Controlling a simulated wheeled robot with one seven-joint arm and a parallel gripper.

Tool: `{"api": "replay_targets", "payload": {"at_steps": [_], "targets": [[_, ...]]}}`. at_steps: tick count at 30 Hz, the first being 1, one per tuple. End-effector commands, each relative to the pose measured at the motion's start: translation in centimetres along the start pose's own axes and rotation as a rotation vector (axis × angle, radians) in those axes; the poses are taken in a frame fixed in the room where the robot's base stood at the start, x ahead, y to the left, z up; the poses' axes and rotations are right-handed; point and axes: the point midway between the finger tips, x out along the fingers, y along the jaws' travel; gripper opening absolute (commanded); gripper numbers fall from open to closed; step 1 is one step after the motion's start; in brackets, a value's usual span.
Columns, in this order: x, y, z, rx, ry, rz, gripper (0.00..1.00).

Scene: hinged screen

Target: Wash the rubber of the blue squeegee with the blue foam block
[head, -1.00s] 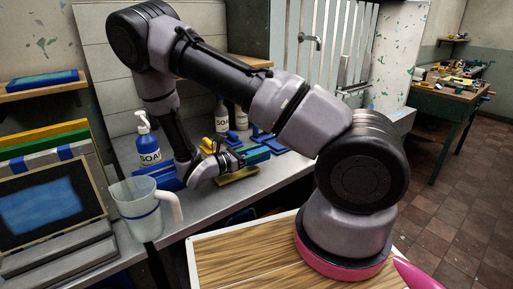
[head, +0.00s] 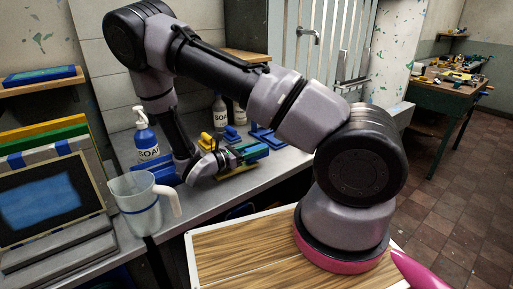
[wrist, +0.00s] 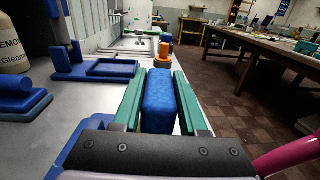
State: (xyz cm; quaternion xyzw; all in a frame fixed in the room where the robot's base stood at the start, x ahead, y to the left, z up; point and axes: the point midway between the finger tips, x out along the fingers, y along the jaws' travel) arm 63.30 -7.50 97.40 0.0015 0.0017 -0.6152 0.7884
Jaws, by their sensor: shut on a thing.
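My gripper (wrist: 159,100) is shut on the blue foam block (wrist: 160,100), a rough blue block between its two green fingers. In the head view my gripper (head: 232,158) is low over the grey counter, right of the soap bottle, with a green and blue patch at its tip. A blue piece with an upright handle and a flat frame (wrist: 98,70) lies left of the block in the wrist view. I cannot tell whether it is the blue squeegee, and no rubber edge shows clearly.
A blue soap pump bottle (head: 146,142) and a clear jug (head: 138,204) stand on the counter (head: 215,190). An olive-yellow slab (head: 236,169) lies under my gripper. An orange cylinder (wrist: 164,50) stands beyond the block. The counter's front edge drops to a tiled floor.

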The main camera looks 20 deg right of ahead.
Motion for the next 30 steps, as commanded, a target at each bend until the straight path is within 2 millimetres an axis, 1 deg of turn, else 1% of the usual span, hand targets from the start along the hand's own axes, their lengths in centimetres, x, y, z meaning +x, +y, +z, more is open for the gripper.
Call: {"api": "replay_targets", "payload": {"at_steps": [22,30], "targets": [[0.0,0.0,-0.87,-0.002,0.0,0.001,0.0],[0.0,0.0,-0.9,-0.001,0.0,0.001,0.0]]}}
